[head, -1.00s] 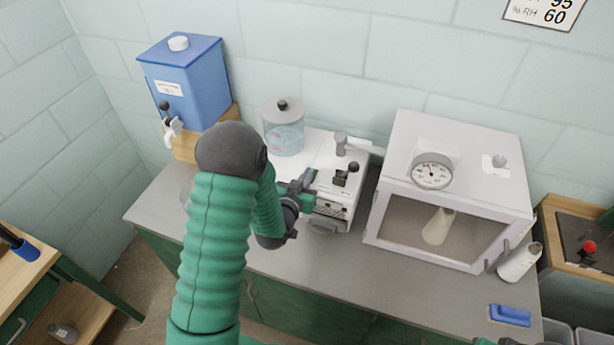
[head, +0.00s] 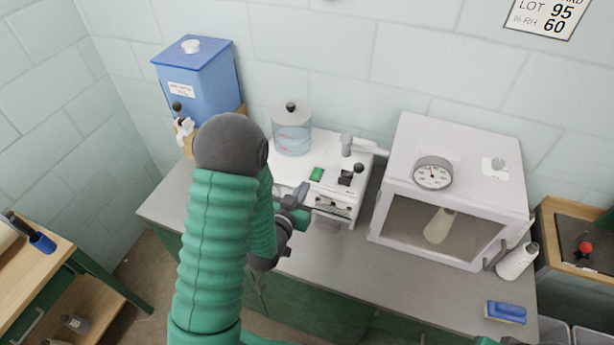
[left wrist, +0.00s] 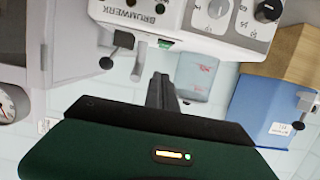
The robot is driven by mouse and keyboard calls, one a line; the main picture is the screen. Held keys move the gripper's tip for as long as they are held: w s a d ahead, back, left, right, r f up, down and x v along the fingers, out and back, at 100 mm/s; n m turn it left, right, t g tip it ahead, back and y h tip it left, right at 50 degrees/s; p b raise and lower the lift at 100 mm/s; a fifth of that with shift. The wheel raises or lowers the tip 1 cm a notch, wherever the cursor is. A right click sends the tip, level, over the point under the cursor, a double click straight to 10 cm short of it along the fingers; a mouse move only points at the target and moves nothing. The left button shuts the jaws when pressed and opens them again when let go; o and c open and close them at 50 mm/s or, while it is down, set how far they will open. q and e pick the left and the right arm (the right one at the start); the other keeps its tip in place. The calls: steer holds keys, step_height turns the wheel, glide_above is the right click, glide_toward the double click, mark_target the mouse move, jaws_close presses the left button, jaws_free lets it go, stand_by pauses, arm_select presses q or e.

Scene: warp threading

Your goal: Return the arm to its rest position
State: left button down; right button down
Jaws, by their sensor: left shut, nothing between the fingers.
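My left arm with its green ribbed sleeve comes up from the bottom of the head view. Its gripper (head: 298,198) is shut and empty, just in front of the white machine (head: 350,199) on the counter. In the left wrist view the shut fingers (left wrist: 160,90) show as a dark bar below the machine's panel, in an upside-down picture, with nothing held. The elbow hides part of the counter at left. At the bottom right edge is a sliver of green and dark grey, too little to identify; no right gripper is clearly seen.
A blue tank (head: 200,80) and a clear lidded jar (head: 291,130) stand behind the arm. The counter front (head: 340,265) is clear.

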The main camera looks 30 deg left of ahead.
arm_select(q)
steer(key=shift+s+r, duration=0.2)
steer(key=shift+s, duration=0.5)
arm_select(e)
steer(key=shift+s+r, duration=0.4)
steer(key=shift+r, duration=0.3)
arm_select(q)
steer(key=shift+w+d+f, duration=0.1)
steer(key=shift+w, duration=0.05)
arm_select(e)
steer(key=shift+w+f, duration=0.1)
steer(key=shift+w, duration=0.05)
